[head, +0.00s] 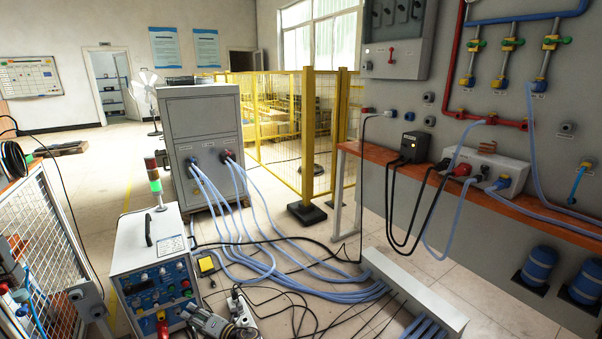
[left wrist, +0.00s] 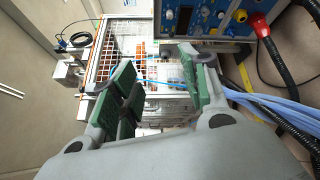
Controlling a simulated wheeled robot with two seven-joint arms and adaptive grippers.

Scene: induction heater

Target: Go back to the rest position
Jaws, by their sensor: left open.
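My left gripper (head: 215,318) shows as small grey parts at the bottom edge of the head view, by the lower right corner of the control unit. The left wrist view shows its jaws (left wrist: 155,62) spread apart, with green pads and nothing between them. The control unit (head: 155,265) is a grey box with a blue knobbed front, and its panel is also at the upper right of the wrist view (left wrist: 215,15). A red connector (left wrist: 262,25) with a black cable is in its front. My right gripper is not in view.
A wire-mesh bench (head: 45,235) stands at left. A grey cabinet (head: 200,130) stands behind the control unit. Pale blue hoses (head: 250,260) and black cables cover the floor toward a grey trough (head: 415,290). An orange shelf (head: 540,205) runs along the right wall.

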